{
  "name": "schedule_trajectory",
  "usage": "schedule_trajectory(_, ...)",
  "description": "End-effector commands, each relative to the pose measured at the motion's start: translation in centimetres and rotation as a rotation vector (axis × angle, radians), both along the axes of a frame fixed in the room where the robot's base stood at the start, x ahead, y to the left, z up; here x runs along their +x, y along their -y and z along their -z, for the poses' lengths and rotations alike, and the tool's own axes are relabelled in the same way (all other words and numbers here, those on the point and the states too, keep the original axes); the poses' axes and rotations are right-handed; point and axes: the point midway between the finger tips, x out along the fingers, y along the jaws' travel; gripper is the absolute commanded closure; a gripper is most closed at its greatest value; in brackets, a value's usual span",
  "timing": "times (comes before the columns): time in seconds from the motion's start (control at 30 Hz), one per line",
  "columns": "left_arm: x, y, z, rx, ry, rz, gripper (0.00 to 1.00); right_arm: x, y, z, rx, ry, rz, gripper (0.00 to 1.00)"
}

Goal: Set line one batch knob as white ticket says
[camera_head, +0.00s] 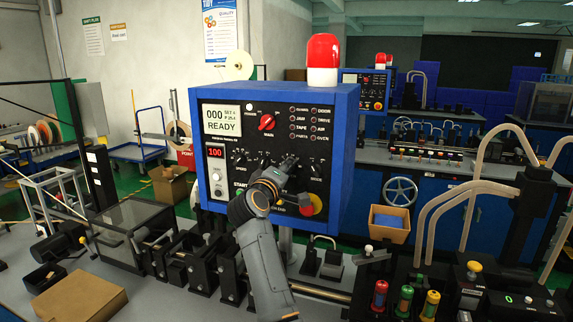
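The blue control box (345,150) with a black front panel stands in the middle, facing me. Its display (221,119) reads "000" and "READY", with small text beside. A red readout (215,152) shows 100. A red rotary knob (267,122) and a black speed knob (238,158) are in sight. My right gripper (287,171) is at the panel's lower right, in front of small black knobs; it hides part of them, and I cannot tell whether it touches one. Its fingers are too dark to judge. White papers (93,36) hang on the back wall, their small text unreadable. My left gripper is out of view.
A red and yellow stop button (311,204) sits just beside my gripper. A red beacon (323,55) tops the box. A similar panel (366,90) stands behind. Black blocks, a cardboard piece (80,298) and coloured cylinders (404,300) crowd the bench below.

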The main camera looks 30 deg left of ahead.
Motion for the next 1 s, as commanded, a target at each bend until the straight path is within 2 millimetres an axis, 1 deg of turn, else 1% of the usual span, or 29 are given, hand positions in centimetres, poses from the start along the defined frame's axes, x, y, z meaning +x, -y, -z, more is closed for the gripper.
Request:
schedule_trajectory(0.03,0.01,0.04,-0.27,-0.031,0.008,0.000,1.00,-0.01,0.00,-0.53,0.000,0.000,0.000,0.44)
schedule_trajectory(0.1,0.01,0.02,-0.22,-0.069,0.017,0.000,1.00,0.00,0.00,-0.81,0.000,0.000,0.000,0.44)
schedule_trajectory(0.4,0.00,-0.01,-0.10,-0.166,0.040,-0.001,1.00,-0.01,-0.01,-1.45,0.000,0.000,0.000,0.44)
schedule_trajectory(0.93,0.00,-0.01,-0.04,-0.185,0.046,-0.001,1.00,-0.03,-0.03,-1.51,0.000,0.000,0.000,0.44)
schedule_trajectory(0.97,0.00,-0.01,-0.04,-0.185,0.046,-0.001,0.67,-0.02,-0.03,-1.51,0.000,0.000,0.000,0.44)
schedule_trajectory(1.0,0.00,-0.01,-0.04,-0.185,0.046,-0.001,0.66,-0.02,-0.03,-1.51,0.000,0.000,0.000,0.44)
